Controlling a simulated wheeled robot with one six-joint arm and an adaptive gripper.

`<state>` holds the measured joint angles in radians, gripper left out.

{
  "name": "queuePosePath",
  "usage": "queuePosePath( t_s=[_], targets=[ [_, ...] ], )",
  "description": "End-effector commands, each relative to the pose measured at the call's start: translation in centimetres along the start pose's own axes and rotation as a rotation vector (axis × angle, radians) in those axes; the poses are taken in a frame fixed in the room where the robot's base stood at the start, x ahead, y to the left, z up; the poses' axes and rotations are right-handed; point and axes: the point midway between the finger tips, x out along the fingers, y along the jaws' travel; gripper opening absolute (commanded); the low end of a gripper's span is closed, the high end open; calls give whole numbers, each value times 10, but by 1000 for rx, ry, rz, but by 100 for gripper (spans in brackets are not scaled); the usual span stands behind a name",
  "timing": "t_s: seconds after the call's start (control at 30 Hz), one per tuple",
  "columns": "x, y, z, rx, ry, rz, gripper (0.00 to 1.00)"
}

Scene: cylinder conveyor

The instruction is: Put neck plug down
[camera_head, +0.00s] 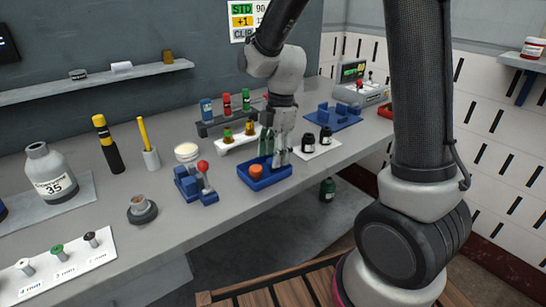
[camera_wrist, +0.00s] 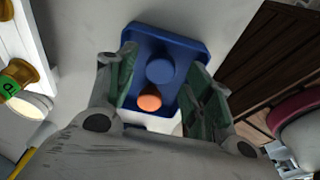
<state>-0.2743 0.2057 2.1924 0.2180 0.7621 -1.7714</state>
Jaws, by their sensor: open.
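An orange plug (camera_head: 256,171), which looks like the neck plug, sits in a small blue tray (camera_head: 283,178) near the front edge of the bench. In the wrist view the orange plug (camera_wrist: 150,102) lies inside the blue tray (camera_wrist: 134,36), beside a round blue shape (camera_wrist: 160,70); I cannot tell whether that is a peg or a recess. My gripper (camera_head: 273,152) points down just over the tray. In the wrist view its two green-padded fingers (camera_wrist: 162,85) are spread apart, with the plug seen between them and nothing held.
Left of the tray stands a blue fixture with a red ball knob (camera_head: 203,167). A white rack (camera_head: 238,138) is behind.

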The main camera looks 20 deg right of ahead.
Motion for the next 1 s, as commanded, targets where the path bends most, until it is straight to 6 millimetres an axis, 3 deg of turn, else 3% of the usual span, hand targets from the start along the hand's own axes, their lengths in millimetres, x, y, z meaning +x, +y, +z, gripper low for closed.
queuePosePath(
  t_s=[0.4, 0.73, 0.87, 1.0],
  targets=[
    [-89, 1, 0, 1, 0, 5, 52],
    [-112, -2, 1, 18, -2, 6, 52],
    [-130, -26, 10, 197, -17, 51, 52],
    [-159, -83, 27, 632, -27, 165, 52]
  ],
)
